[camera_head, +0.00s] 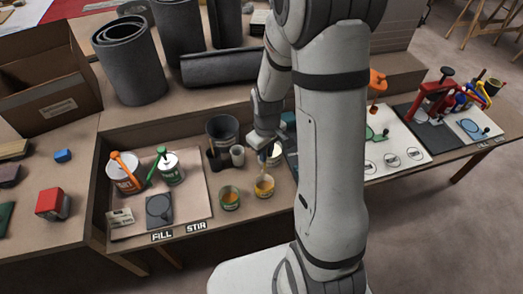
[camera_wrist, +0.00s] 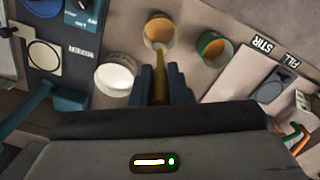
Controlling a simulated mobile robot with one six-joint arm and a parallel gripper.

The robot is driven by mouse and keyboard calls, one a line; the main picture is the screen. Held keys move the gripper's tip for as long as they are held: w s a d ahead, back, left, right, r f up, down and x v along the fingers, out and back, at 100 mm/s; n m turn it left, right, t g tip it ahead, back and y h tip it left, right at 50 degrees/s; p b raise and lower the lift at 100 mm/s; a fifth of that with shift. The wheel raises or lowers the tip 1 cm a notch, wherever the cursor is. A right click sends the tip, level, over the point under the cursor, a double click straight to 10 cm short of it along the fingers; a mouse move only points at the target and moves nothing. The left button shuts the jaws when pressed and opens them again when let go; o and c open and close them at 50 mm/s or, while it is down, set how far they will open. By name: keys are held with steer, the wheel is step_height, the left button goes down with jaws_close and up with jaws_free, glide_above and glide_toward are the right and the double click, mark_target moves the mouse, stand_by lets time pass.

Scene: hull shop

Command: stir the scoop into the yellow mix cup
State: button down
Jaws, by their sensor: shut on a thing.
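My gripper (camera_wrist: 160,82) is shut on a yellowish stirring stick (camera_wrist: 160,62). The stick points down, and its far end is at the mouth of the yellow mix cup (camera_wrist: 147,38), over or in its orange-yellow contents; how deep it reaches I cannot tell. In the head view the yellow cup (camera_head: 264,190) stands upright on the table below my gripper (camera_head: 267,140). A green cup (camera_wrist: 201,41) with orange contents stands beside it, and it also shows in the head view (camera_head: 229,203). I cannot make out a separate scoop.
A white-filled cup (camera_wrist: 115,78) stands close to my gripper. A dark pot (camera_head: 222,128) stands behind, with two paint cans, orange-handled (camera_head: 124,178) and green-handled (camera_head: 170,172), to the left. FILL (camera_head: 162,236) and STIR (camera_head: 196,226) labels lie at the front edge.

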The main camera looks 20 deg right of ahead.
mark_target(266, 171)
steer(key=shift+f+b, duration=4.35)
steer(key=shift+f, duration=1.25)
steer(key=shift+d, duration=0.1)
